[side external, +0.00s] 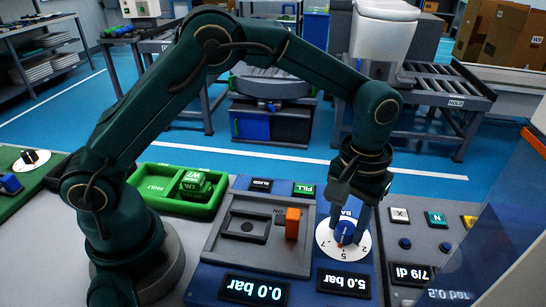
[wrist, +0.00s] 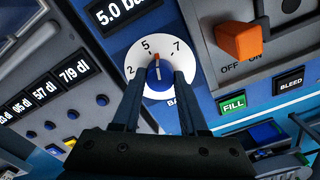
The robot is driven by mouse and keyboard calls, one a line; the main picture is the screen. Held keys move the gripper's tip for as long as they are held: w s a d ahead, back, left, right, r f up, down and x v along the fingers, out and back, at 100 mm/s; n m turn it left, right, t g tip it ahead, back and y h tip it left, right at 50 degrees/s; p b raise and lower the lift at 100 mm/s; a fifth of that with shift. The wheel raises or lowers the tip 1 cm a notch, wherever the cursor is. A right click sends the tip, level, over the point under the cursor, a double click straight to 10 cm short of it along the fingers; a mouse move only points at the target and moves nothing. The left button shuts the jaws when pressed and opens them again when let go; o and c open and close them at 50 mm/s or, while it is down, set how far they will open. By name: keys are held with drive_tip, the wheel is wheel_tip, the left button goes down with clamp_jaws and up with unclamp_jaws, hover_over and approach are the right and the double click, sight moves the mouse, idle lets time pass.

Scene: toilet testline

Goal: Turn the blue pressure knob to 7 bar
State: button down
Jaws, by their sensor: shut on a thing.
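The blue pressure knob (wrist: 158,75) sits on a white dial (wrist: 148,92) marked 2, 5 and 7 in the wrist view. Its orange pointer (wrist: 156,57) points close to the 5, on the side toward the 7. The display (wrist: 117,12) beside the dial reads 5.0; in the side view this display (side external: 344,283) reads 5.0 bar. My gripper (wrist: 159,78) is shut on the knob, one finger on each side. In the side view my gripper (side external: 347,222) comes down onto the knob from above and hides part of it and the dial.
An orange OFF/ON switch (wrist: 240,40) stands up beside the dial. A second display (side external: 254,289) reads 0.0 bar. Green FILL (wrist: 232,105) and black BLEED (wrist: 289,82) labels are nearby. A green tray (side external: 150,200) with green blocks lies left of the panel.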

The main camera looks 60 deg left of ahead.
sight(346, 227)
drive_tip(key=m, duration=0.4)
drive_tip(key=shift+m, duration=2.2)
drive_tip(key=shift+s, duration=0.1)
drive_tip(key=shift+c, duration=2.2)
unclamp_jaws()
drive_tip(key=shift+r, duration=2.6)
